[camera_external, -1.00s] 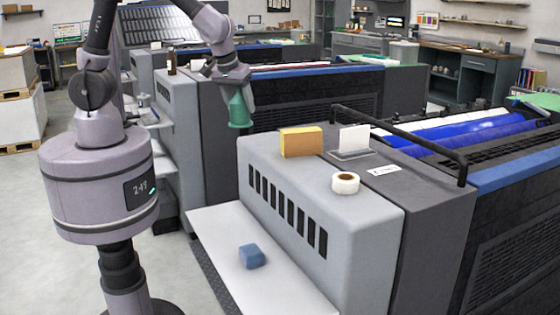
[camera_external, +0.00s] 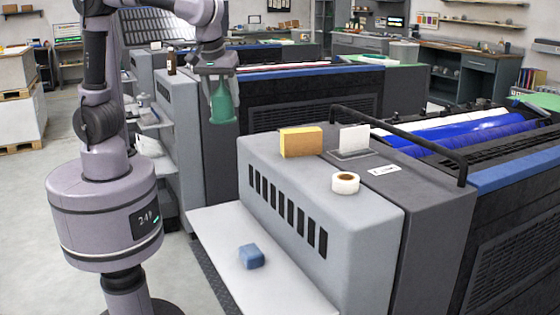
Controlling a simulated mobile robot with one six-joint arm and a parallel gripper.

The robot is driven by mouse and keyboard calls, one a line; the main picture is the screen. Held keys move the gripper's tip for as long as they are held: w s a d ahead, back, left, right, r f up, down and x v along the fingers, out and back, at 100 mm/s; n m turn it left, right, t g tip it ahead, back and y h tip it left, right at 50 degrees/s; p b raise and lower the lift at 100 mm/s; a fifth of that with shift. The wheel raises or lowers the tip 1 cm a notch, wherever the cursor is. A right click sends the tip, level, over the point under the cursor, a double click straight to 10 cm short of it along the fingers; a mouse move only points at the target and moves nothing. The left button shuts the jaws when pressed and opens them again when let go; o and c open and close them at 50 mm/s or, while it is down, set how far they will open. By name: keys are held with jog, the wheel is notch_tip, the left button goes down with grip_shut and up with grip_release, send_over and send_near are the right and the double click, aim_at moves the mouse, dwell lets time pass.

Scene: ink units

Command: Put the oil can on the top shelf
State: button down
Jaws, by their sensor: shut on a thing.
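The green oil can (camera_external: 221,104) hangs below my gripper (camera_external: 218,77), which is shut on its upper end. The can is roughly upright with its wide end down. In the picture it lies in front of the dark side of the machine behind, clear of the near unit's top. No shelf is labelled as the top one. The near grey unit has a flat upper surface (camera_external: 285,178) and a low pale ledge (camera_external: 225,228). Small shelves (camera_external: 150,120) stick out from the farther grey unit at left.
On the near unit's top are a yellow-brown sponge (camera_external: 301,142), a white card in a holder (camera_external: 354,140), a tape roll (camera_external: 345,183) and a label (camera_external: 383,170). A blue block (camera_external: 251,256) lies on the low ledge. A dark rail (camera_external: 400,142) rises at right. A brown bottle (camera_external: 171,64) stands on the farther unit.

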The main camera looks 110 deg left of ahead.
jog(key=shift+s+d+f, duration=0.3)
jog(key=shift+d+f, duration=0.45)
jog(key=shift+d, duration=0.2)
notch_tip(320, 180, down, 31)
jog(key=b, duration=0.4)
jog(key=shift+w+a+r, duration=0.1)
jog(key=shift+r, duration=0.05)
jog(key=c, duration=0.5)
grip_release()
jog(key=p+v, duration=0.6)
jog(key=v, duration=0.6)
jog(key=s+r+m+t+h, duration=0.1)
jog(key=s+r+m+t, duration=0.2)
jog(key=s+r+m, duration=0.3)
jog(key=s+r+m+t+h, duration=0.1)
jog(key=s+r+m+t, duration=0.2)
jog(key=s+r+m, duration=0.3)
notch_tip(320, 180, up, 5)
jog(key=m, duration=1.1)
jog(key=shift+s+d+r+b, duration=0.25)
jog(key=shift+s+b, duration=0.05)
jog(key=shift+s, duration=0.05)
